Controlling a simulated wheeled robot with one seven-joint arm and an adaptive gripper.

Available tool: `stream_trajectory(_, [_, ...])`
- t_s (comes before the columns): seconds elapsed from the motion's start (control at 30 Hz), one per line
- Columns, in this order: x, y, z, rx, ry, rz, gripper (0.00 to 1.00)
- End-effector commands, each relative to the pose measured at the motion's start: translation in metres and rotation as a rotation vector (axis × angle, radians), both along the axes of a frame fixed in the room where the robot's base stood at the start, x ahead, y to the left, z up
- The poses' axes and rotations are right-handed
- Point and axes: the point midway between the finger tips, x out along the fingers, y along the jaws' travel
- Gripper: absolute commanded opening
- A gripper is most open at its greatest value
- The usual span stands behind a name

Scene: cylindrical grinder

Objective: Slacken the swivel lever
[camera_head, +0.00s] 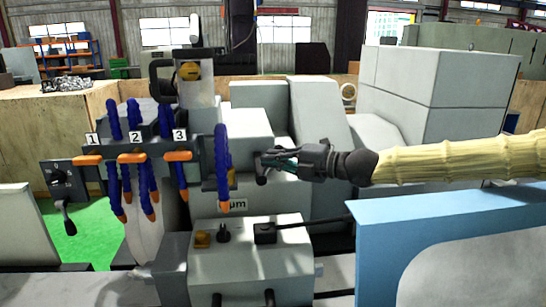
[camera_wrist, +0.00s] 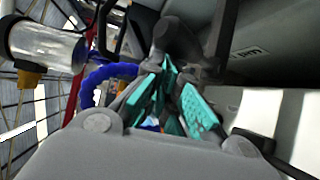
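A short black lever (camera_head: 262,170) hangs on the front of the grinder's grey head, right of the blue coolant hoses; I take it for the swivel lever. My gripper (camera_head: 278,160) reaches in from the right, with its fingertips at this lever. In the wrist view, a dark rounded part (camera_wrist: 178,38), likely the lever's hub, lies just beyond my gripper's teal-padded fingers (camera_wrist: 178,88). The pads stand close together and slant. Whether they touch or clasp the lever is hidden.
Blue hoses with orange tips (camera_head: 222,165) hang close left of my gripper. Below is a grey box (camera_head: 250,255) with knobs and a black cable. A blue-edged panel (camera_head: 440,220) stands below my forearm. A black crank handle (camera_head: 66,215) is at far left.

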Motion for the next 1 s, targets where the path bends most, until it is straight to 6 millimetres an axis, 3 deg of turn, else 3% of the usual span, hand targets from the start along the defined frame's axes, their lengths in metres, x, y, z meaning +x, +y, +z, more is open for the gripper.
stream_trajectory(0.43, [0.001,-0.009,-0.002,-0.001,0.004,-0.01,0.0])
stream_trajectory(1.0, [-0.036,-0.062,0.009,-0.004,-0.003,-0.002,0.0])
